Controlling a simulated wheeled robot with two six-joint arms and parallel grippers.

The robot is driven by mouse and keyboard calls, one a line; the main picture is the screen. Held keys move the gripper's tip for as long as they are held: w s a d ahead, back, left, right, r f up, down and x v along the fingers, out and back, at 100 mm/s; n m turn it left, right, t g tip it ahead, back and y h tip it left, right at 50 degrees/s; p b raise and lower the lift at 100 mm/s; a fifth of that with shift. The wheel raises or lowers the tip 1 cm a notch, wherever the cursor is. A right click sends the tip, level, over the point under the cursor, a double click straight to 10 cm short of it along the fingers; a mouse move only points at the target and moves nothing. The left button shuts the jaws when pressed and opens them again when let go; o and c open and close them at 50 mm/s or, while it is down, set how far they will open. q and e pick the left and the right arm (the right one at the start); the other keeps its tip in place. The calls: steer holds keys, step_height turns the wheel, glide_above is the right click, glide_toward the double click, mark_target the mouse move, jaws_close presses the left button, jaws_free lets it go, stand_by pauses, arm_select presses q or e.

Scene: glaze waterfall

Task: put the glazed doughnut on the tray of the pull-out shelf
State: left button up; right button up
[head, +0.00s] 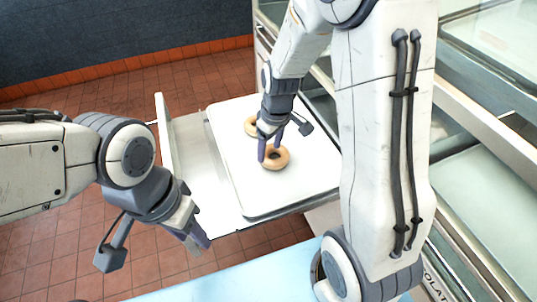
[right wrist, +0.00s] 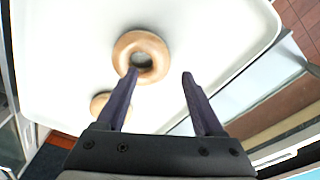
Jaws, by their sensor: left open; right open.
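The white tray (head: 232,180) lies on the pull-out shelf (head: 190,150). Two tan ring doughnuts lie flat on it: a nearer one (head: 282,160) and a farther one (head: 251,126), partly hidden by my right gripper. My right gripper (head: 268,158) is open and empty, pointing down at the nearer doughnut. In the right wrist view (right wrist: 160,75), one fingertip overlaps the nearer doughnut's (right wrist: 139,38) hole and ring, and the other is beside it; contact cannot be told. The farther doughnut (right wrist: 101,102) is partly behind a finger. My left gripper (head: 200,243) is open and empty, left of the tray's near end.
A light blue surface (head: 250,275) is at the near edge. A glass-and-metal case (head: 480,110) stands along the right. The shelf's upright front panel (head: 163,135) rises left of the tray. Tiled floor (head: 100,215) is open at left.

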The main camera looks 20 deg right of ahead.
mark_target(272, 162)
step_height(272, 162, up, 7)
steer(key=s+a+r, duration=0.1)
steer(key=s+a, duration=0.3)
steer(key=s, duration=0.3)
steer(key=s+a+r, duration=0.1)
steer(key=s+a, duration=0.3)
steer(key=s, duration=0.3)
steer(key=s+a+r+n+g, duration=0.1)
steer(key=s+a, duration=0.3)
steer(key=s, duration=0.4)
steer(key=shift+r+p, duration=0.25)
steer(key=shift+p, duration=0.1)
steer(key=shift+w+a+r, duration=0.1)
